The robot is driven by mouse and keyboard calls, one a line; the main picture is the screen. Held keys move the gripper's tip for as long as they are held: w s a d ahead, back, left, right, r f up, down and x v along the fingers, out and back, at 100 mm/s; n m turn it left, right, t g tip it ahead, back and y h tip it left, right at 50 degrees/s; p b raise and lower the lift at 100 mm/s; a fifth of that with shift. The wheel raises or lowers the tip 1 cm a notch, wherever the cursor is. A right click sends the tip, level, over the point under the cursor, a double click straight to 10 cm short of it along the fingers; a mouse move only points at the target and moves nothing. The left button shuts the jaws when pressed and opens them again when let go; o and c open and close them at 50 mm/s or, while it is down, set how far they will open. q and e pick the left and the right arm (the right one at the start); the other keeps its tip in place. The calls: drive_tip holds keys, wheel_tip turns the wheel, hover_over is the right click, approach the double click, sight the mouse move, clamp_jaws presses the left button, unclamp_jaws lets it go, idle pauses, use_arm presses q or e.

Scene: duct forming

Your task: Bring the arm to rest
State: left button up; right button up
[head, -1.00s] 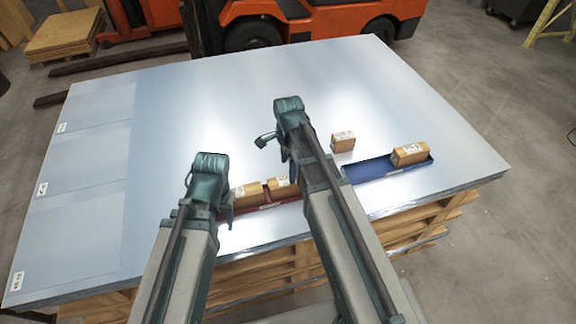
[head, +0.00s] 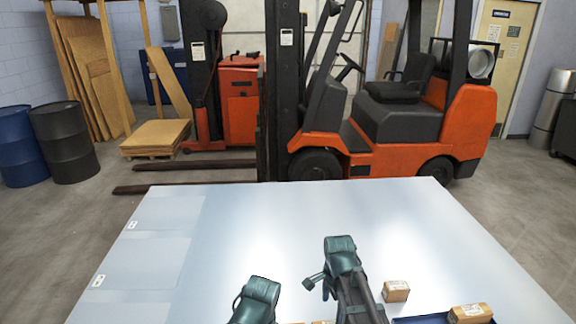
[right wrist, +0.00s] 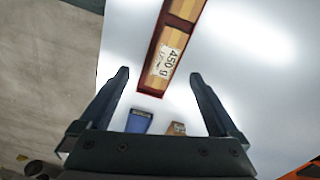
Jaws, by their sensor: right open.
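My right gripper (right wrist: 159,75) is open and empty in the right wrist view, its fingers apart above the sheet-metal table. It also shows in the head view (head: 314,282). My left arm's teal wrist (head: 262,288) is at the bottom of the head view; its fingers cannot be made out. In the right wrist view a red tray (right wrist: 145,86) holds brown blocks (right wrist: 171,51), one labelled 450 g. A blue tray (right wrist: 138,122) and a brown block (right wrist: 176,129) show near the palm.
The pale metal sheet (head: 230,235) is bare beyond my arms. A loose brown block (head: 396,291) lies right of my right arm, another block (head: 470,313) at the blue tray (head: 425,320). An orange forklift (head: 400,125) stands behind the table, dark drums (head: 64,140) at left.

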drive_tip(key=s+a+n, duration=0.4)
drive_tip(key=s+n, duration=0.2)
drive_tip(key=n, duration=0.3)
drive_tip(key=s+a+n+h, duration=0.1)
drive_tip(key=s+a+n, duration=0.3)
drive_tip(key=n, duration=0.5)
drive_tip(key=s, duration=0.2)
drive_tip(key=shift+s+a+n, duration=0.3)
drive_tip(key=shift+d+r, duration=0.1)
